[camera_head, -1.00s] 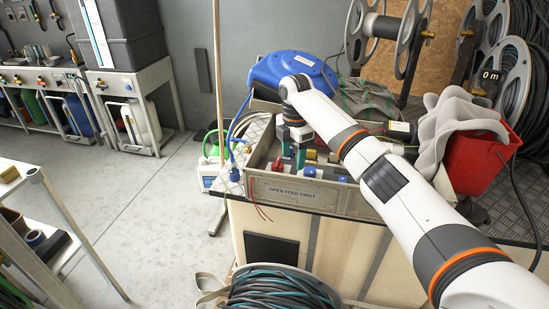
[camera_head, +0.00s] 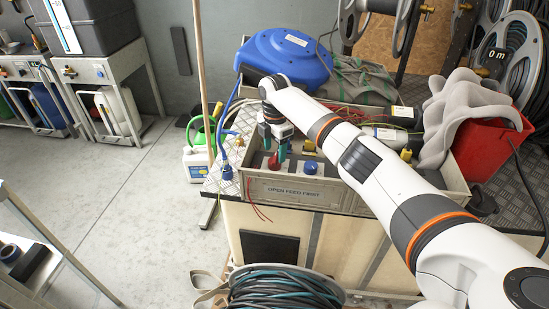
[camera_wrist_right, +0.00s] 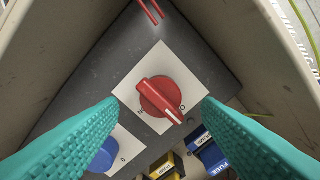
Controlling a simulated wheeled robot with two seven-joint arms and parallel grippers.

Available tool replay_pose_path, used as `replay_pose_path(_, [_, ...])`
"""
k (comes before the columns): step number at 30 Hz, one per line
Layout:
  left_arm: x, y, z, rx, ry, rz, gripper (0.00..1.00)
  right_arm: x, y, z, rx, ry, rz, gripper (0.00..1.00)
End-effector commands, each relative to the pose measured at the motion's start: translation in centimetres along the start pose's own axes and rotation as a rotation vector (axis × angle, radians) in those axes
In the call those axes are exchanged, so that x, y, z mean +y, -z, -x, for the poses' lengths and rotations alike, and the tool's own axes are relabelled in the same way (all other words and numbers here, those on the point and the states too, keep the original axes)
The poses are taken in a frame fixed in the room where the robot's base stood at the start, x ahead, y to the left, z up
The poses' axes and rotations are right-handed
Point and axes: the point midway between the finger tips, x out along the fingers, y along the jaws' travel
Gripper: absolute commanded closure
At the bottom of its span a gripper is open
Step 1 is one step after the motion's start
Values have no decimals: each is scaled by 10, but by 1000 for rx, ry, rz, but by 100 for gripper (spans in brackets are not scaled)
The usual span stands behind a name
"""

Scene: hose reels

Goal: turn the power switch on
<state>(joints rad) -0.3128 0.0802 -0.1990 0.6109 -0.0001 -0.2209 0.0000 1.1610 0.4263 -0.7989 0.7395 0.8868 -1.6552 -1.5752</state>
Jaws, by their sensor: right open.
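A red rotary switch (camera_wrist_right: 160,97) sits on a white square plate on a dark grey box, with its white mark at the lower-right end of the handle. Small letters beside it are hard to read. It also shows in the head view (camera_head: 274,163), in the tray's front left part. A blue rotary knob (camera_wrist_right: 104,155) is beside it on the same box, also seen in the head view (camera_head: 309,167). My right gripper (camera_head: 274,150) is over the red switch. In the wrist view its teal fingers (camera_wrist_right: 160,110) stand apart, one either side of the switch, holding nothing.
The grey tray (camera_head: 349,199) labelled "OPEN FEED FIRST" has walls close around the box. Yellow and blue labelled parts (camera_wrist_right: 166,169) lie nearby. A blue reel (camera_head: 285,58), red bucket (camera_head: 484,155), wooden pole (camera_head: 202,70) and coiled hose (camera_head: 280,290) surround it.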

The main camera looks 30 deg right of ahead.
Motion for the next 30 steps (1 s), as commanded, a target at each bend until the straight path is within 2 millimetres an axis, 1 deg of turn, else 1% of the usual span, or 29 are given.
replay_pose_path(1, [0, -1, -1, -2, 0, 0, 59, 1, 0, -11, -1, -4, 0, 41])
replay_pose_path(3, [1, -5, -1, -7, -1, 0, 59, 1, 0, -21, 0, -3, 0, 41])
replay_pose_path(7, [2, -15, -2, -22, -3, 0, 59, 0, 0, -35, 0, -1, -1, 41])
replay_pose_path(11, [3, -22, -2, -33, -4, -1, 59, 0, 0, -41, 0, 0, 0, 41])
replay_pose_path(19, [3, -20, -2, -31, -3, -1, 59, 0, 0, -42, 0, 0, 0, 41])
replay_pose_path(26, [2, -15, -2, -24, -2, -1, 59, 0, 0, -42, 0, 0, 0, 79])
replay_pose_path(27, [2, -15, -2, -23, -2, -2, 59, 0, 0, -42, 0, 0, 0, 85])
replay_pose_path(30, [2, -14, -2, -22, -2, -2, 59, 0, 0, -41, 0, 0, -1, 86])
